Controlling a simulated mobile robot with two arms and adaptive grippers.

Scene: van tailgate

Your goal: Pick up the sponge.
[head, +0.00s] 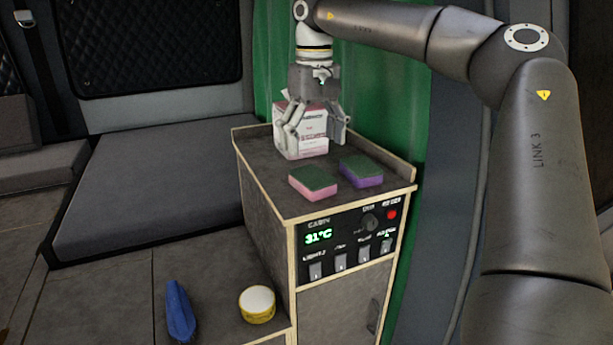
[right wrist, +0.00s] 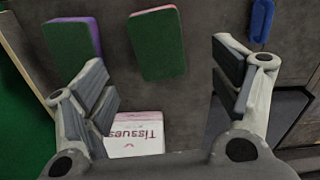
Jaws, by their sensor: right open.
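Two sponges with green tops lie flat on the cabinet top (head: 262,160). The pink sponge (head: 313,182) is on the left in the head view, and the purple sponge (head: 361,171) is to its right. In the right wrist view the pink sponge (right wrist: 157,44) is near the top middle and the purple sponge (right wrist: 72,46) is at the upper left. My right gripper (head: 314,136) points down behind both sponges, in front of the tissue box (head: 313,118). Its fingers are spread and empty in the right wrist view (right wrist: 168,86). My left gripper is not in view.
The cabinet top has a raised rim (head: 385,157) at its back and right. Below its front edge is a control panel (head: 350,240) with switches. A blue object (head: 179,311) and a yellow round tin (head: 257,304) sit on the lower surface at front left.

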